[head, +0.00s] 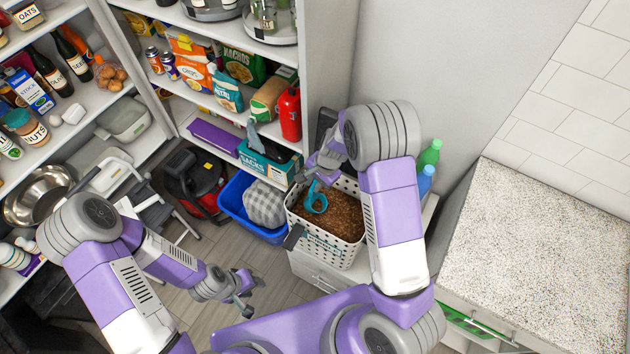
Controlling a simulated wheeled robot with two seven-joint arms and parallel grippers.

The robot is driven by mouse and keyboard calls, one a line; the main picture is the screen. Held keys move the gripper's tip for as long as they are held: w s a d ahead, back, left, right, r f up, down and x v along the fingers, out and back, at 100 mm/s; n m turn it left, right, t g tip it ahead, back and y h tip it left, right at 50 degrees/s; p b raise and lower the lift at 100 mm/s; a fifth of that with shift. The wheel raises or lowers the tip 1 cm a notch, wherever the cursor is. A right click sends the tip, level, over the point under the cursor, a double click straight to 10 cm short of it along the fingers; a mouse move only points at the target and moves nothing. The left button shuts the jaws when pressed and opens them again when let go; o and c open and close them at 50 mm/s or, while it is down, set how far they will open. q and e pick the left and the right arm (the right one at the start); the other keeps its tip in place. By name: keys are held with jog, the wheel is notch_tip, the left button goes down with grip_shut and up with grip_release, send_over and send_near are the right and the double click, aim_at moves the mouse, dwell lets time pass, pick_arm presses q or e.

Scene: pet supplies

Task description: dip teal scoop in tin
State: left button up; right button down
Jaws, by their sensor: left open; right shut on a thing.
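The teal scoop (317,208) shows as a curved teal shape over the brown pellets (340,215). The pellets fill a white, perforated, basket-like container (351,252), the only filled container I see that could be the tin. My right gripper (313,184) is above its back left part and shut on the scoop, partly hidden by my wrist. I cannot tell if the scoop touches the pellets. My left gripper (248,294) is open and empty, low over the floor, left of and nearer than the container.
Pantry shelves (205,104) fill the back and left. My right arm passes close to the container's right side. A speckled counter (545,250) lies at the right, clear.

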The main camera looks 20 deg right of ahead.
jog(key=shift+s+d+f+b, duration=0.15)
jog(key=shift+f+b, duration=1.75)
jog(key=shift+f, duration=0.6)
jog(key=shift+s+d+p, duration=0.95)
jog(key=shift+s+d, duration=1.3)
jog(key=shift+s, duration=0.25)
notch_tip(320, 180, up, 14)
jog(key=g+h+p, duration=0.1)
jog(key=p, duration=1.2)
jog(key=w+a+r+g+h+p, duration=0.1)
jog(key=w+a+r+g+h, duration=0.2)
jog(key=w+a+g, duration=0.1)
jog(key=shift+w+a+h, duration=0.3)
jog(key=shift+w+a, duration=0.55)
jog(key=shift+w, duration=0.4)
